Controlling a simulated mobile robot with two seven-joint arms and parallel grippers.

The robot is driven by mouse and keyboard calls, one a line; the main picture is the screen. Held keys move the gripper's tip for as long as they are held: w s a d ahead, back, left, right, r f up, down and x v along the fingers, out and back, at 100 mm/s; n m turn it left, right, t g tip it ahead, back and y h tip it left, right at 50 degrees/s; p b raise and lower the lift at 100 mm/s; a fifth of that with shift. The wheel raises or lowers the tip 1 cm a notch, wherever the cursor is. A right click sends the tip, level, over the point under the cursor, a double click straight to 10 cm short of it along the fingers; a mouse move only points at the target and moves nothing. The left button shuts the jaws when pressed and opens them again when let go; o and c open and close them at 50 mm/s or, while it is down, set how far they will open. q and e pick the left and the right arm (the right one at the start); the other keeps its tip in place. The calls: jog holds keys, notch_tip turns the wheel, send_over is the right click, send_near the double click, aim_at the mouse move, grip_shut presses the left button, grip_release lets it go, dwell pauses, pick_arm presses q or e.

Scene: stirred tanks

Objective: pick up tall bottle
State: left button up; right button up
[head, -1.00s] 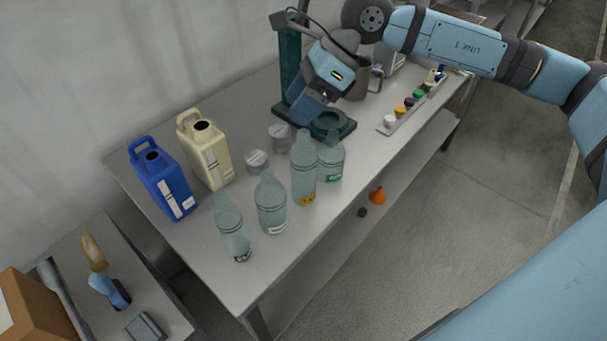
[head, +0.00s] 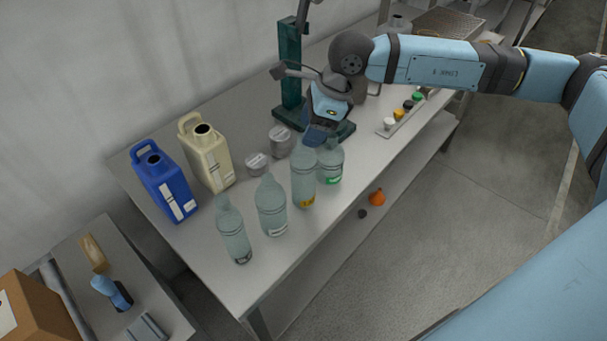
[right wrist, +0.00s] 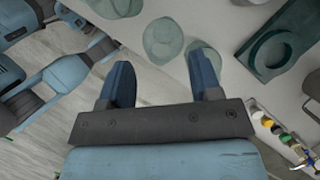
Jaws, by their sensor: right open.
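The tall bottle (head: 303,178) is clear, slim and upright on the table, with a yellow mark low on its side. It stands second from the right in the row of clear bottles. My right gripper (head: 317,136) is open and empty, above and just behind the bottle tops. In the right wrist view my open fingers (right wrist: 162,82) point toward the bottles. What looks like the tall bottle (right wrist: 163,40) lies just ahead of the gap, seen from above. My left gripper is not in view.
A shorter green-labelled bottle (head: 331,164) stands close on the right, and another clear bottle (head: 271,207) on the left. Two small jars (head: 257,164), a cream jug (head: 207,158) and a blue jug (head: 163,185) stand behind. A green stand (head: 290,65) rises behind the gripper.

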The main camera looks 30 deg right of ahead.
aim_at(303, 172)
jog(key=x, duration=0.3)
jog(key=shift+w+a+f+p, duration=0.2)
jog(key=shift+f+p, duration=0.1)
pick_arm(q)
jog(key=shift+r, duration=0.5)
pick_arm(e)
grip_shut()
jog(key=shift+r, duration=0.15)
